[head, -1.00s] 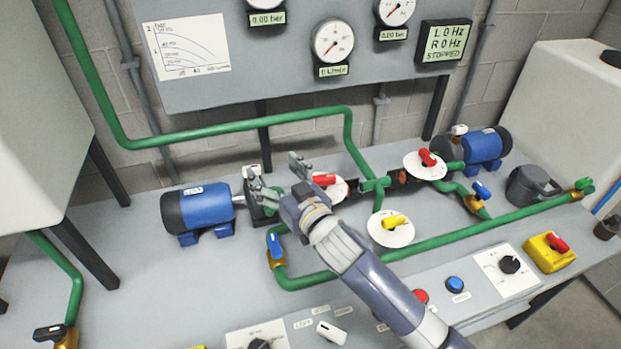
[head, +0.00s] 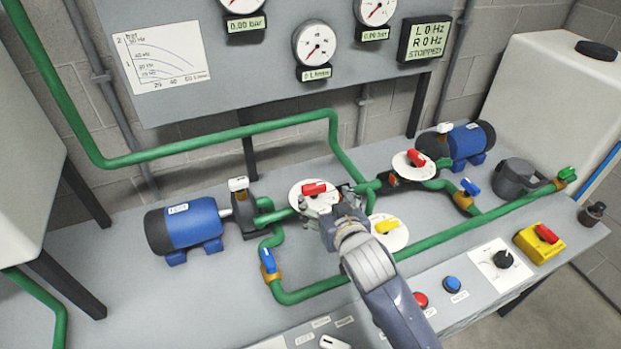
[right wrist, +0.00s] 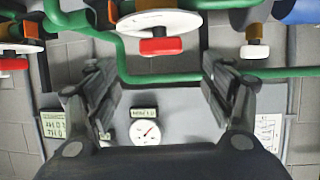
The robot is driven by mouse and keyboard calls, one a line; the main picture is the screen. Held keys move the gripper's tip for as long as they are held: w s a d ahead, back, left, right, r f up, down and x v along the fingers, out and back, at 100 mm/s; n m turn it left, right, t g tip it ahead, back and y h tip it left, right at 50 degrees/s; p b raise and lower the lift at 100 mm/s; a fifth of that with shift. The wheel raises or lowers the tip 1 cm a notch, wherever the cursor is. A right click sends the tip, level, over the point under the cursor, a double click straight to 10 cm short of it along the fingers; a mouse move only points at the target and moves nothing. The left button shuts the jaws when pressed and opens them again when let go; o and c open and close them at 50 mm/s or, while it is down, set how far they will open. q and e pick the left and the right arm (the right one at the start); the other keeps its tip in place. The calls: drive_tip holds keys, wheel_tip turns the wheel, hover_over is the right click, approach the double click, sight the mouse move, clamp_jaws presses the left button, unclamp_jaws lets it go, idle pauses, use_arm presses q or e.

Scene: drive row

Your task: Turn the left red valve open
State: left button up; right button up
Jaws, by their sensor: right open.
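The left red valve (head: 314,189) has a red handle on a round white dial, on the green pipe right of the left blue pump. It also shows in the right wrist view (right wrist: 161,46), upside down, beyond and between my fingers. My right gripper (head: 335,205) is at the front edge of this dial, just below the handle in the head view. In the right wrist view its two fingers (right wrist: 160,95) are wide apart with nothing between them, and the handle looks clear of both. My left gripper is not in view.
A yellow valve (head: 387,228) sits close to the right of my gripper. Another red valve (head: 416,159) is farther right. Green pipes and a blue-handled valve (head: 268,260) lie around. The left pump (head: 187,228) stands at left. A gauge panel (head: 270,75) rises behind.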

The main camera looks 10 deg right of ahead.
sight(314, 186)
drive_tip(key=x, duration=0.5)
drive_tip(key=shift+w+a+p, duration=0.1)
drive_tip(key=shift+w+p, duration=0.15)
drive_tip(key=shift+p, duration=0.05)
drive_tip(key=x, duration=0.3)
drive_tip(key=shift+w, duration=0.2)
drive_tip(key=shift+w+f, duration=0.25)
drive_tip(key=shift+w, duration=0.25)
drive_tip(key=shift+w+f, duration=0.15)
drive_tip(key=shift+w, duration=0.05)
drive_tip(key=shift+c, duration=1.1)
drive_tip(key=c, duration=0.8)
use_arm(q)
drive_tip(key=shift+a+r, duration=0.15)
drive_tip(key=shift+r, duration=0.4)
use_arm(e)
drive_tip(key=shift+c, duration=0.2)
